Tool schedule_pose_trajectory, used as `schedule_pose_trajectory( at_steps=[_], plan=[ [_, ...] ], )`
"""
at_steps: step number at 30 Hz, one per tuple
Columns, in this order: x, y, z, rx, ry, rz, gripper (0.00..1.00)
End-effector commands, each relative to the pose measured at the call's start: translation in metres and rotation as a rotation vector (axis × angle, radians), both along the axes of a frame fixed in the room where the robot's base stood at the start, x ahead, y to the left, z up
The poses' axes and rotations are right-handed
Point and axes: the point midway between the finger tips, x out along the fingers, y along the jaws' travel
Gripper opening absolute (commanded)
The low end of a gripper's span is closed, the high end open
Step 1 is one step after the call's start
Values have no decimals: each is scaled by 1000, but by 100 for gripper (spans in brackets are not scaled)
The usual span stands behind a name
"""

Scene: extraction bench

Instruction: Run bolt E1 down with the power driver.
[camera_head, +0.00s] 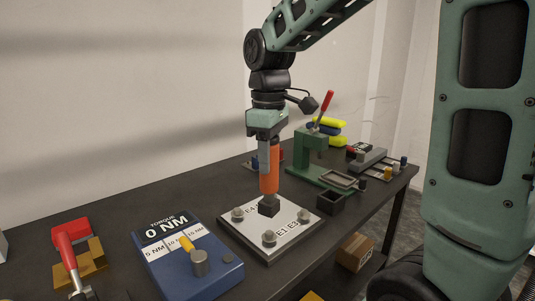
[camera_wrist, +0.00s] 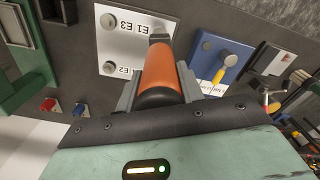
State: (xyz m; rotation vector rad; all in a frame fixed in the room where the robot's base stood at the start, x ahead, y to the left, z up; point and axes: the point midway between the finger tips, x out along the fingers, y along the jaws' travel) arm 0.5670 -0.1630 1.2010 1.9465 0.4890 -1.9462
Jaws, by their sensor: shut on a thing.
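My gripper (camera_head: 267,140) is shut on the orange power driver (camera_head: 269,172) and holds it upright, dark end down, over the white bolt plate (camera_head: 270,256). The driver also shows between my fingers in the wrist view (camera_wrist: 164,72). Grey bolts stand at the plate's left (camera_head: 238,214), front (camera_head: 268,238) and right (camera_head: 303,215) corners.
A blue torque box (camera_head: 212,275) reading 0 NM, with a yellow pointer, stands left of the plate. A green press (camera_head: 311,155) with a red lever stands behind right, by a small dark open box (camera_head: 330,202). A red-handled tool (camera_head: 66,250) is far left.

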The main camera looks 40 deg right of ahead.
Motion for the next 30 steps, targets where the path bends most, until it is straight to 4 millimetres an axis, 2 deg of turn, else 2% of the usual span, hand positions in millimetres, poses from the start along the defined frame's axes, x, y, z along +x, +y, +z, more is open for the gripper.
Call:
schedule_pose_trajectory(
  at_steps=[11,30],
  plan=[
    [0,0,-3,0,-1,0,15],
    [0,0,-50,0,-1,1,15]
  ],
)
